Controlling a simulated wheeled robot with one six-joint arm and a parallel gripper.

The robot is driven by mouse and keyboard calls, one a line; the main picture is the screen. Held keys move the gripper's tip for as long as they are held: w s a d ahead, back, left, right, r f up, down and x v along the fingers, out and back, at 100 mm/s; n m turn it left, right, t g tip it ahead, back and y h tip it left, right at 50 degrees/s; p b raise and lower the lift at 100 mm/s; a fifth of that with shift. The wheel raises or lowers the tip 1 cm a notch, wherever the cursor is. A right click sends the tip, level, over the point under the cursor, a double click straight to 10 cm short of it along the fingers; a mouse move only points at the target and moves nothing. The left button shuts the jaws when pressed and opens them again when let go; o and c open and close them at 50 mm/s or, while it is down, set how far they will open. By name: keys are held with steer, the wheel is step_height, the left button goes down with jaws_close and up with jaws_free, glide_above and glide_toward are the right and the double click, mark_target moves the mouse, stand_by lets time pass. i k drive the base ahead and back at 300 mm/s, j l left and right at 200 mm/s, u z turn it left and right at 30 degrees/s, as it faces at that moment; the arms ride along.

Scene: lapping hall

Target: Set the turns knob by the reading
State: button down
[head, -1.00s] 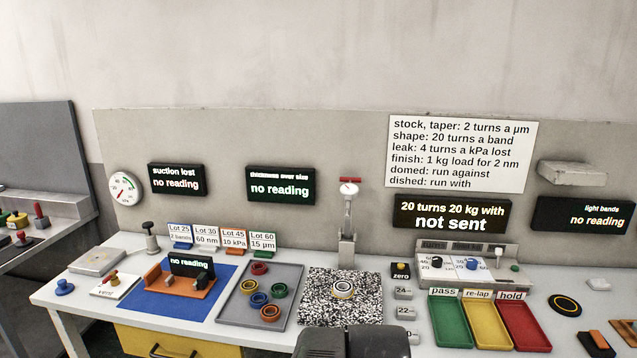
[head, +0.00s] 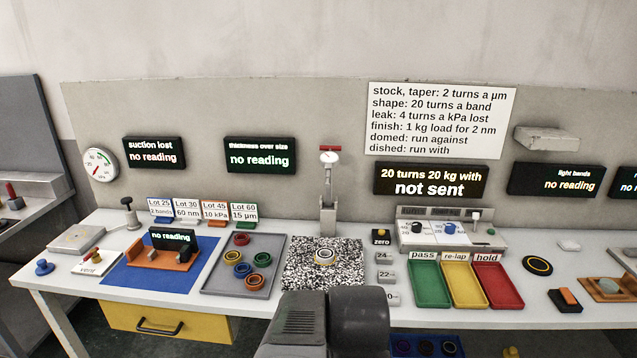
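A grey control panel (head: 452,247) stands at the back right of the bench. The panel labels are too small to tell which knob is for turns. The display (head: 431,179) above it reads "20 turns 20 kg with" and "not sent". The white rule sheet (head: 441,120) gives turns per µm, band and kPa. The thickness display (head: 259,155), suction display (head: 153,153) and light bands display (head: 556,180) read "no reading". My gripper is not visible.
A grey tray (head: 222,287) holds several coloured rings. Green (head: 428,287), yellow (head: 465,287) and red (head: 500,287) trays lie in front of the panel.

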mark_target(416, 226)
steer(key=i+l, duration=0.2)
steer(key=l, duration=0.15)
steer(key=i+l+u, duration=0.1)
steer(key=l, duration=0.3)
steer(key=i+l, duration=0.25)
steer(key=i+l+u, duration=0.1)
steer(key=l, duration=0.4)
steer(key=i+l, duration=0.25)
steer(key=l, duration=0.15)
